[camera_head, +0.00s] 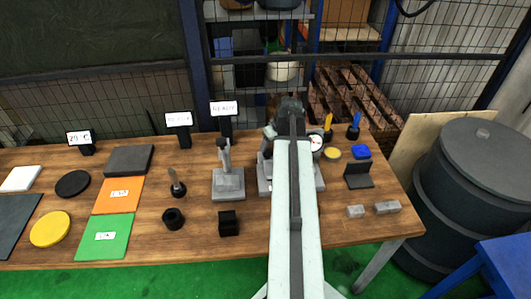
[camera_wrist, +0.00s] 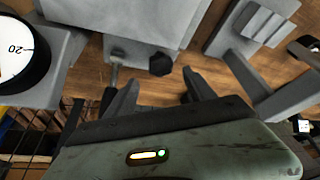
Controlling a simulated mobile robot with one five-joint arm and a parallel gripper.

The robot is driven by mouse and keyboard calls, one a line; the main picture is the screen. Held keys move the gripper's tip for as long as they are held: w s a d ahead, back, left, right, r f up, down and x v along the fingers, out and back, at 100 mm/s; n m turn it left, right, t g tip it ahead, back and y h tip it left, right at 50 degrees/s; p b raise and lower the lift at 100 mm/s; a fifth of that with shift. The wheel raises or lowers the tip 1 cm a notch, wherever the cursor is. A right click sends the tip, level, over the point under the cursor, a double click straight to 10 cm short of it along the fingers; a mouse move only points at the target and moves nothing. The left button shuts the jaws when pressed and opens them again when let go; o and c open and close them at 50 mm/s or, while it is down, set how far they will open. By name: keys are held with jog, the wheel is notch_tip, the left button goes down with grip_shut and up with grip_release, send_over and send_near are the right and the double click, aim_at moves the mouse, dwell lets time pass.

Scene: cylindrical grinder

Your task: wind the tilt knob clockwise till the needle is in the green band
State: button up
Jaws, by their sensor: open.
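The grey tilt fixture (camera_head: 265,178) stands on the bench, mostly behind my arm in the head view. Its round white dial (camera_head: 316,142) faces me but is too small to read. In the wrist view the dial (camera_wrist: 14,52) is cut off at the left edge; a "20" shows, but I cannot make out the needle or a green band. A small dark faceted knob (camera_wrist: 160,64) sticks out of the grey block (camera_wrist: 140,20). My gripper (camera_wrist: 158,84) is open and empty, one finger either side of the knob's line, apparently apart from it. The head view hides my fingertips.
Left of the fixture stands another grey stand (camera_head: 228,184), with a black block (camera_head: 228,222) before it. At right are a dark angle plate (camera_head: 358,175), small grey blocks (camera_head: 387,207) and a blue-handled tool (camera_head: 353,128). The front middle of the bench is fairly clear.

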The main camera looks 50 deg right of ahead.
aim_at(268, 151)
jog(key=b+x, duration=0.4)
jog(key=x, duration=0.1)
jog(key=shift+w+f, duration=0.1)
jog(key=shift+f, duration=0.25)
jog(key=shift+r, duration=0.15)
jog(key=shift+c, duration=0.3)
grip_shut()
jog(key=c, duration=1.3)
grip_release()
jog(key=shift+a+m+h, duration=0.15)
jog(key=shift+m+h, duration=0.25)
jog(key=shift+m, duration=0.6)
jog(key=shift+m+g+h, duration=0.3)
jog(key=shift+m+h, duration=0.2)
jog(key=shift+m, duration=0.9)
jog(key=o, duration=1.4)
jog(key=shift+c, duration=0.2)
